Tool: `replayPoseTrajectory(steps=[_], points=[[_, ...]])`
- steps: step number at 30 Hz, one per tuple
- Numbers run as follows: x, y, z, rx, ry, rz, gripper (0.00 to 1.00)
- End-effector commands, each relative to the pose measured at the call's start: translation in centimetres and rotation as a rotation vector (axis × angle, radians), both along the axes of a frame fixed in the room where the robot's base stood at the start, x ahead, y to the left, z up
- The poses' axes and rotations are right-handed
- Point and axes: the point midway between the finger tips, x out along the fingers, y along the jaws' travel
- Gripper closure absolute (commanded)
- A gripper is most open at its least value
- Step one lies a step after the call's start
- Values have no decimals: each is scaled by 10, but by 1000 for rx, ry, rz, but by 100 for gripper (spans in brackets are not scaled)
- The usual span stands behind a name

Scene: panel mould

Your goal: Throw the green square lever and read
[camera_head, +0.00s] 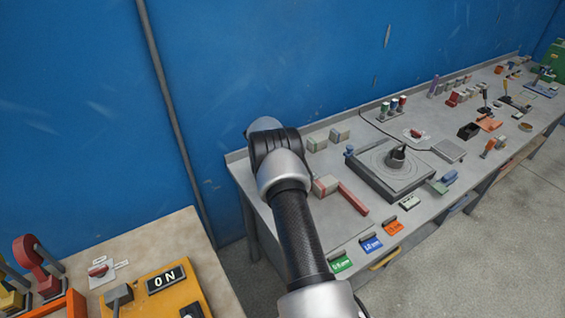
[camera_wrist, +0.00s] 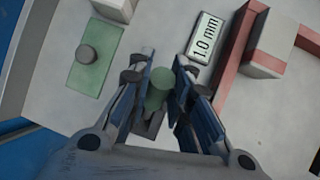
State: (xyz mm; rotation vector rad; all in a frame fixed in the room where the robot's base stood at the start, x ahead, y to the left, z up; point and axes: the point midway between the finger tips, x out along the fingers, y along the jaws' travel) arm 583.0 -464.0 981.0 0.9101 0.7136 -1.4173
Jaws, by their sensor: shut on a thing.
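In the wrist view, my gripper (camera_wrist: 160,97) is shut on a green lever handle (camera_wrist: 158,88) with a rounded top, which rises from a dark grey base between the fingers. Whether this is the square lever I cannot tell from its shape. A flat green rectangular plate (camera_wrist: 84,78) with a round grey knob lies to its left. A pale display (camera_wrist: 206,38) reading "1.0 mm" lies just beyond the fingertips, to the right. In the head view, my arm hides the gripper and the lever.
In the wrist view, a red angled bar (camera_wrist: 235,75) with a beige block (camera_wrist: 270,45) stands right of the display. In the head view, the grey bench (camera_head: 465,176) carries a dark square plate with a round dial and several small parts. A yellow box (camera_head: 178,292) reads "ON" at lower left.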

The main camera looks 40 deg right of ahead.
Motion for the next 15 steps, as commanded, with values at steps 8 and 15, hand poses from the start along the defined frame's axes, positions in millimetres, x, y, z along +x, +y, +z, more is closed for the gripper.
replayPoseTrajectory(steps=[8,15], points=[[-1,0,-1,2,0,-2,76],[0,0,-1,0,0,-1,60]])
